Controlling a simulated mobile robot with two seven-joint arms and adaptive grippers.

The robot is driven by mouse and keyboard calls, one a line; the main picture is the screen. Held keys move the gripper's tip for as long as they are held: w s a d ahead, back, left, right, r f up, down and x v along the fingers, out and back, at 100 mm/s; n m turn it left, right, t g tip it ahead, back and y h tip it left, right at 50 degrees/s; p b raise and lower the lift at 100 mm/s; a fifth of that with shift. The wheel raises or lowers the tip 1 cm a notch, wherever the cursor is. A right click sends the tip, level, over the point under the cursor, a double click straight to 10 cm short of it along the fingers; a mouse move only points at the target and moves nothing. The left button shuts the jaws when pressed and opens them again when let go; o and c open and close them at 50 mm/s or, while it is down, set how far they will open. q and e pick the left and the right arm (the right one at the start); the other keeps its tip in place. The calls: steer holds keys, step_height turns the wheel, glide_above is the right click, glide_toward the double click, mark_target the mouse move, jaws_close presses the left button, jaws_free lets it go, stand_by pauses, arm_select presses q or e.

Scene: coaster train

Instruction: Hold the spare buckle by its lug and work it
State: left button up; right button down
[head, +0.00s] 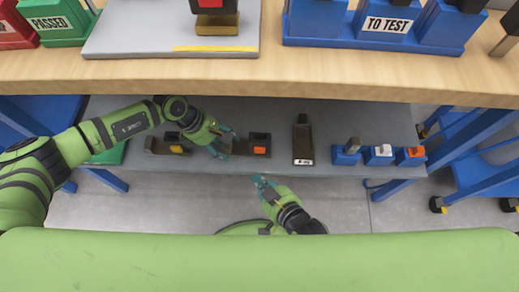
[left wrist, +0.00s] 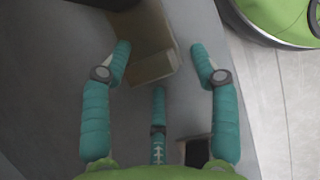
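On the lower grey shelf, a dark brown buckle with an orange button (head: 259,146) lies just right of my left gripper (head: 229,142). Its brown lug end points toward the gripper's fingers. The frames do not label which buckle is the spare. In the left wrist view a brown block (left wrist: 148,40) reaches in from the top toward my left gripper (left wrist: 160,60). The gripper's teal fingers are spread, with its end between them and a gap at the right finger. My right gripper (head: 262,184) is in front of the shelf, low and apart from the buckle; its finger opening is unclear.
Another dark buckle with a yellow button (head: 176,149) lies left of my left gripper. A dark upright piece with a white label (head: 303,145) and several blue blocks (head: 378,155) stand to the right. The wooden bench (head: 300,85) overhangs the shelf (head: 220,168).

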arm_select(q)
steer(key=shift+r, duration=0.1)
steer(key=v, duration=1.2)
steer(key=s+p, duration=0.4)
steer(key=s, duration=1)
steer(key=shift+a, duration=0.25)
